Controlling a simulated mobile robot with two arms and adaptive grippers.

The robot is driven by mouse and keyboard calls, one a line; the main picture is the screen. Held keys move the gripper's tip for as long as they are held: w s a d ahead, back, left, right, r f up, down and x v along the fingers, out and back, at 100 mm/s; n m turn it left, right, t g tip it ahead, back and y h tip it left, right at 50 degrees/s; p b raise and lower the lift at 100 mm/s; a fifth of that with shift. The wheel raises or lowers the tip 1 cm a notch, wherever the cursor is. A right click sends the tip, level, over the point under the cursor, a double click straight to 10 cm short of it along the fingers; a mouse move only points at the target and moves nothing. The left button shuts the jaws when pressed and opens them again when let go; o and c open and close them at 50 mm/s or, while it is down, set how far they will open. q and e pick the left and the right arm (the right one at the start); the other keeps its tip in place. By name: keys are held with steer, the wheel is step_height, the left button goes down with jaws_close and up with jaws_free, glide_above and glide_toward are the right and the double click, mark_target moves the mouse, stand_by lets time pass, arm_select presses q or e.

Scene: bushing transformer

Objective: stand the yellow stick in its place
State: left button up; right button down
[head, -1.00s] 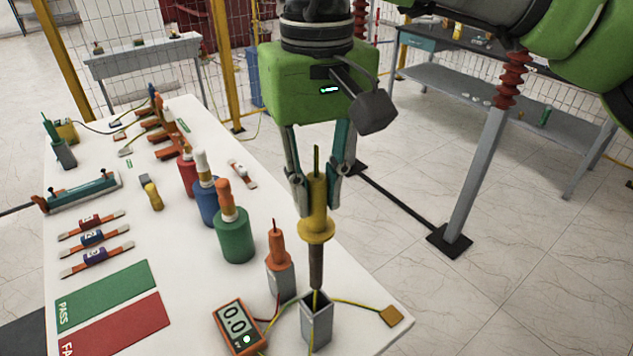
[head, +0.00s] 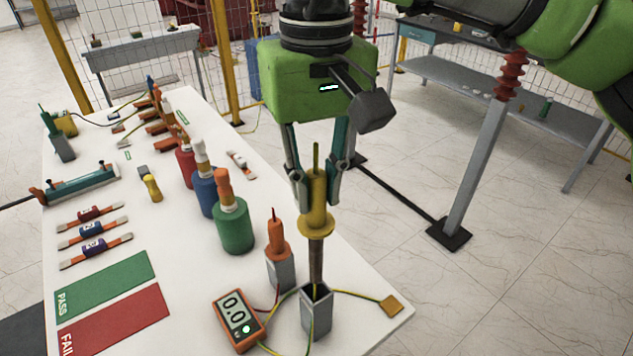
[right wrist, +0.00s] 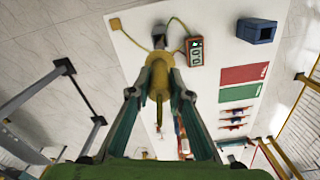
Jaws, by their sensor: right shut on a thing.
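My right gripper (head: 318,195) is shut on the yellow stick (head: 317,222), which also shows in the right wrist view (right wrist: 158,72). The stick is upright, with a yellow handle and collar above a dark brown shaft. Its lower end is at the open top of a grey square holder (head: 317,318) near the table's front right edge. I cannot tell how far the tip is inside. Yellow-green wires run by the holder. My left gripper is not in view.
An orange stick (head: 278,240) stands in a grey holder just left. An orange meter (head: 238,320) lies in front. Green (head: 234,230), blue (head: 205,195) and red bottles stand behind. A blue box (right wrist: 256,32) shows in the wrist view. The table's right edge is close.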

steer(key=shift+f, duration=0.1)
steer(key=b, duration=0.3)
glide_above(317, 280)
steer(key=shift+w+f, duration=0.2)
steer(key=shift+f, duration=0.85)
steer(key=shift+w+f, duration=0.2)
steer(key=shift+f, duration=0.85)
steer(key=shift+f+b, duration=3.95)
steer(key=shift+f, duration=1.5)
steer(key=shift+f+b, duration=0.6)
steer(key=shift+f, duration=0.2)
steer(key=c, duration=1.8)
jaws_free()
